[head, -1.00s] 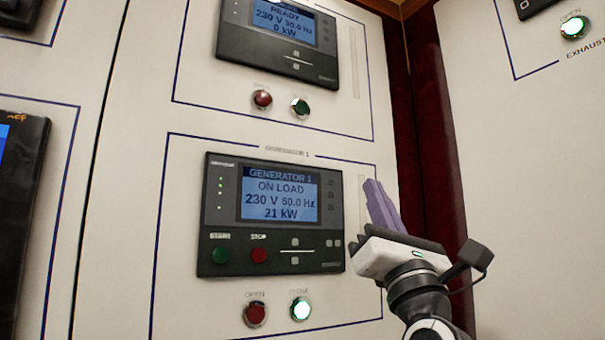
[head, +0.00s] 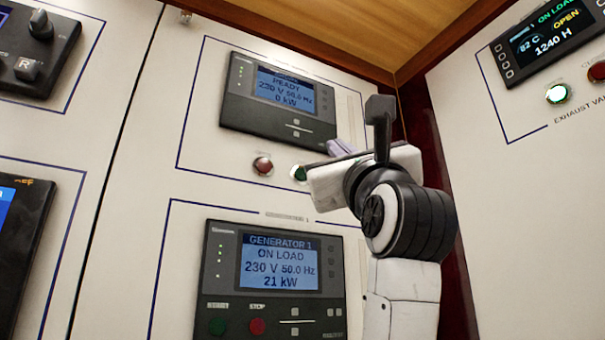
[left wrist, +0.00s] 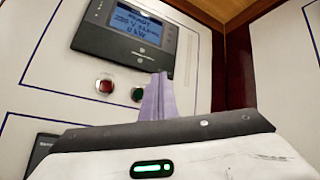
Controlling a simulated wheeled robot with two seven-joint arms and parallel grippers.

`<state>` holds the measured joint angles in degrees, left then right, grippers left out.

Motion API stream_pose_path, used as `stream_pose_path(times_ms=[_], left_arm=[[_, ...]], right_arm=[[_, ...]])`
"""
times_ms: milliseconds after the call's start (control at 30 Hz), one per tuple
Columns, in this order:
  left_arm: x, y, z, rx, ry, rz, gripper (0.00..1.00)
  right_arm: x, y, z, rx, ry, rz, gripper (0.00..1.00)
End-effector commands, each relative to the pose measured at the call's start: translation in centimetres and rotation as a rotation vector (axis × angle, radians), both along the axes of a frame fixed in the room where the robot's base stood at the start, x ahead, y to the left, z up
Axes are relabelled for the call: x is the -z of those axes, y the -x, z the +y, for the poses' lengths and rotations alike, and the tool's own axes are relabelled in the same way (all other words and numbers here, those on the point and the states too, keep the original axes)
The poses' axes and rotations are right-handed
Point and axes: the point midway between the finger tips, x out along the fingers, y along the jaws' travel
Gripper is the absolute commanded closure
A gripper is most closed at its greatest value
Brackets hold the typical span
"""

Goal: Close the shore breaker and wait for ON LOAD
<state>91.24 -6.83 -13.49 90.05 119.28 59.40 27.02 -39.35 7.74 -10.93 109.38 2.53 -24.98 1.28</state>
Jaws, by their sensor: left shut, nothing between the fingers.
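The upper controller (head: 280,100) shows READY, 230 V, 50.0 Hz and 0 kW; its title line is too blurred to read. Below it are a red button (head: 262,165) and a dark green button (head: 299,173), partly covered by my gripper in the head view. The left wrist view shows the controller (left wrist: 125,35), the red button (left wrist: 104,86) and the green button (left wrist: 138,93). My left gripper (head: 341,147) is shut and empty, its purple fingers just right of the green button; they also show in the left wrist view (left wrist: 157,95). Contact cannot be told. My right gripper is out of view.
The GENERATOR 1 controller (head: 275,275) below shows ON LOAD and 21 kW, with green START and red STOP buttons. An exhaust panel (head: 547,45) with a lit button is on the right wall. A dark red corner post (head: 437,165) stands behind my arm.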

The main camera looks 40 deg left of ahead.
Motion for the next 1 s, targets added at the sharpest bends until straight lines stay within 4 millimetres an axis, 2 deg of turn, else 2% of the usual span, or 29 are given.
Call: stream_pose_path(times_ms=[300,500,700,1000], left_arm=[[0.0,-1.7,4.2,-0.005,0.001,0.001,1.00],[0.0,-2.6,6.2,-0.002,0.000,0.002,1.00],[0.0,-3.0,7.2,0.001,0.000,0.001,1.00],[0.0,-3.1,7.4,0.000,0.000,0.001,1.00]], right_arm=[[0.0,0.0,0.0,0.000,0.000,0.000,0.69],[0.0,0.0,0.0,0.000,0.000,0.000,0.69],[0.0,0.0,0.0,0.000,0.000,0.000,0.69],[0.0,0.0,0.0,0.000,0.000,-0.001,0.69]])
